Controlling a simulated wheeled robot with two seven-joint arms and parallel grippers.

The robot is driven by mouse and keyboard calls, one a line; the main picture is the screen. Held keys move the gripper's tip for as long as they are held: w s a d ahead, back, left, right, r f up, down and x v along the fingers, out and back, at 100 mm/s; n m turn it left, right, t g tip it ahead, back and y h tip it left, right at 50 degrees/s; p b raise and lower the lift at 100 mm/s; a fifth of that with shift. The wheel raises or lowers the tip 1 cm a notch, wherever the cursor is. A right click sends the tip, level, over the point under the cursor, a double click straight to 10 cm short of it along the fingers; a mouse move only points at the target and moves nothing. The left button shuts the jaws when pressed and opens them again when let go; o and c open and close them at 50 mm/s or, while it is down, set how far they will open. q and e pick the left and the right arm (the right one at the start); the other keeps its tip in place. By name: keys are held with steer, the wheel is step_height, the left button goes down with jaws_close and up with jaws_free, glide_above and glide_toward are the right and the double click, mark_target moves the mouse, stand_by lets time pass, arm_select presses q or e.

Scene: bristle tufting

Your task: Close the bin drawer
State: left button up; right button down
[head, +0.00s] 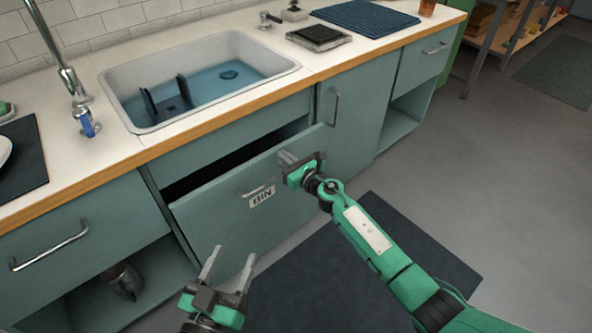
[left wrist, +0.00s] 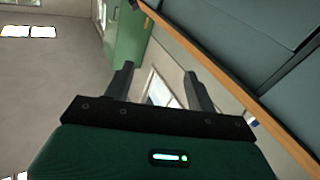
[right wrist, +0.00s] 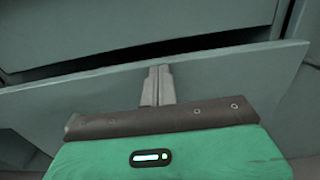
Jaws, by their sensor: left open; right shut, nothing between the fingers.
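The bin drawer (head: 225,213) sits under the sink, with a teal front and a "BIN" label (head: 262,197) below its small handle. Its front stands out from the cabinet, with a dark gap along its top edge. The front also shows in the right wrist view (right wrist: 80,105). My right gripper (head: 285,158) is shut and empty, its fingertips at the upper right part of the drawer front; I cannot tell whether they touch it. They also show in the right wrist view (right wrist: 160,72). My left gripper (head: 230,262) is open and empty, low in front of the drawer.
The sink (head: 200,85) and wooden-edged counter (head: 160,146) lie above the drawer. A closed cabinet door (head: 352,110) stands to its right. An open shelf with a dark metal container (head: 124,282) is at lower left. A dark mat (head: 300,285) covers the floor in front.

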mark_target(274, 148)
steer(key=b+x, duration=0.2)
steer(key=x, duration=0.3)
steer(key=shift+w+a, duration=0.1)
arm_select(q)
steer(key=a+r+t+h, duration=0.1)
steer(key=a+r+t, duration=0.2)
steer(key=r+t, duration=0.4)
step_height(274, 148, up, 4)
steer(key=shift+s+r, duration=0.25)
steer(key=shift+s, duration=0.1)
arm_select(e)
steer(key=shift+w+r, duration=0.1)
steer(key=shift+r, duration=0.2)
